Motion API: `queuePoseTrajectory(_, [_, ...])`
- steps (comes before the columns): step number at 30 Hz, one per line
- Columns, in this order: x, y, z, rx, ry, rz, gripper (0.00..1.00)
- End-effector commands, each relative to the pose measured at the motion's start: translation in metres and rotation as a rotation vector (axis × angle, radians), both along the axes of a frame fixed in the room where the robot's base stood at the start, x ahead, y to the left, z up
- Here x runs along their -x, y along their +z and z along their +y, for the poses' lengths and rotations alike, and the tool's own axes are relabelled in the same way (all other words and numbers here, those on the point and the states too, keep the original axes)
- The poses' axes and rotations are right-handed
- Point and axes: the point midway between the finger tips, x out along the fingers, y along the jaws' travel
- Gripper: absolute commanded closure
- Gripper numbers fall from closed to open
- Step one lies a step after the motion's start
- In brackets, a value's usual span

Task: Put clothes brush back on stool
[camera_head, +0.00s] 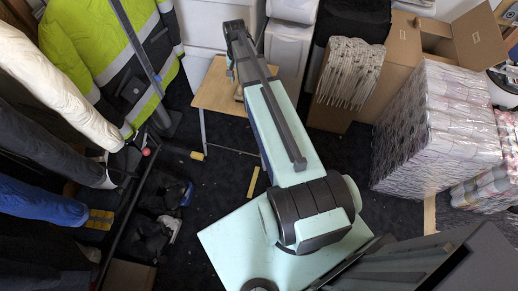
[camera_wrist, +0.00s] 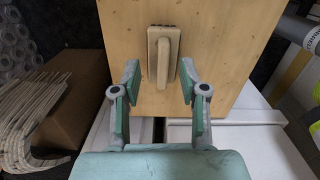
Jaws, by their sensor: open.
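The clothes brush (camera_wrist: 161,66), a pale wooden block with a raised handle, shows against the light wooden top of the stool (camera_wrist: 225,50) in the wrist view. It appears to lie on the stool top. My gripper (camera_wrist: 160,82) is open, with one finger on each side of the brush's near end and a gap on both sides. The gripper looks empty. In the head view the stool (camera_head: 212,92) stands at the back centre, partly covered by my arm. The brush cannot be made out clearly there.
White bins (camera_head: 288,45) stand behind the stool. A bundle of hangers (camera_head: 350,72) and wrapped packs (camera_head: 435,130) are to the right. A clothes rack with a hi-vis jacket (camera_head: 105,50) is at left.

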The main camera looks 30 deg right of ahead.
Motion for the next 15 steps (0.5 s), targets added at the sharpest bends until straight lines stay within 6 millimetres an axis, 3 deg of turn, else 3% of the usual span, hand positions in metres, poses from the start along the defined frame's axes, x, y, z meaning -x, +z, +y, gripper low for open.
queuePoseTrajectory(1, [0.018, -0.021, 0.014, -0.008, 0.031, 0.026, 0.57])
queuePoseTrajectory(6, [0.077, -0.087, 0.055, -0.038, 0.155, 0.112, 0.57])
queuePoseTrajectory(15, [0.203, -0.177, 0.116, -0.098, 0.377, 0.266, 0.57])
